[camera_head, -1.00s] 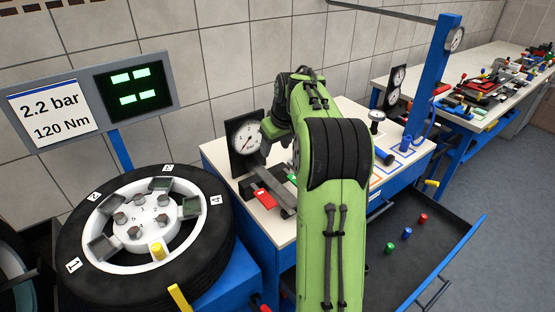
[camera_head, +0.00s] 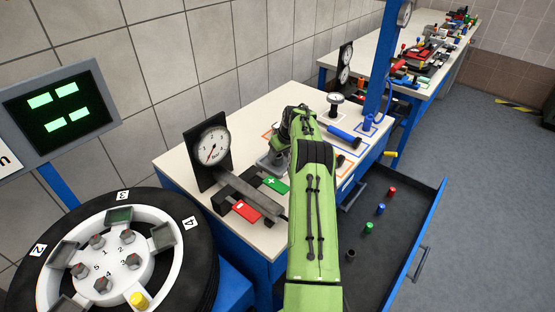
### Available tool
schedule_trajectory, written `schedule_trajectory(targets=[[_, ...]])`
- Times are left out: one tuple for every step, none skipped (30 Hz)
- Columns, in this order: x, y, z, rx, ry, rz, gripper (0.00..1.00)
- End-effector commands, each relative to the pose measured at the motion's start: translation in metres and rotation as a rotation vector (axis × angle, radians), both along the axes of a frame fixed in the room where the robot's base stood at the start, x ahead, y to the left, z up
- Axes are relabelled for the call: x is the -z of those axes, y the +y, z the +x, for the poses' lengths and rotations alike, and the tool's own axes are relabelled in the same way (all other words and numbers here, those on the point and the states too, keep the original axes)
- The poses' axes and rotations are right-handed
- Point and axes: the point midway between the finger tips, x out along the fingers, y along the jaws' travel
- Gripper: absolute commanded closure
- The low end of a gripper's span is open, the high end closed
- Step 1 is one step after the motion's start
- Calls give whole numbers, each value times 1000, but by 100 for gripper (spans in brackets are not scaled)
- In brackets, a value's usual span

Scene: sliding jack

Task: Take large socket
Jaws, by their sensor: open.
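No item is clearly the large socket. Small socket-like pieces stand in the open drawer: a red one (camera_head: 391,191), a blue one (camera_head: 379,208), a green one (camera_head: 368,228) and a dark one (camera_head: 350,255). A small dark piece (camera_head: 340,160) lies on the bench just right of my green arm. My gripper (camera_head: 271,165) seems to be the grey part below the wrist, over the bench beside the green plus button. It is mostly hidden by my arm. It looks empty and is apart from the drawer pieces.
The bench (camera_head: 262,112) holds a pressure gauge (camera_head: 211,147), red minus (camera_head: 246,210) and green plus (camera_head: 276,185) buttons, a blue-handled tool (camera_head: 344,134) and a blue post (camera_head: 379,70). A wheel (camera_head: 195,250) lies at left. The drawer (camera_head: 395,235) juts out right; floor beyond is clear.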

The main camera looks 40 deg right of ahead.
Motion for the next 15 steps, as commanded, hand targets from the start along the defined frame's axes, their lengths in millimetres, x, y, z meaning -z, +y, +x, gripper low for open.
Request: schedule_trajectory(targets=[[10, 0, 4, -1, 1, 2, 42], [14, 0, 6, 0, 1, 1, 42], [19, -1, 7, 1, 1, 1, 42], [21, -1, 8, 1, 0, 0, 42], [22, -2, 9, 1, 0, 0, 42], [23, -2, 9, 1, 0, 0, 42], [23, -2, 9, 0, 0, 0, 42], [23, -2, 9, 0, 0, 0, 42], [23, -2, 9, 0, 0, 0, 42], [23, -2, 9, 0, 0, 0, 42], [23, -2, 9, 0, 0, 0, 42], [23, -2, 9, 0, 0, 0, 48], [23, -2, 9, 0, 0, 0, 53], [23, -2, 9, 0, 0, 0, 57], [23, -2, 9, 0, 0, 0, 64]])
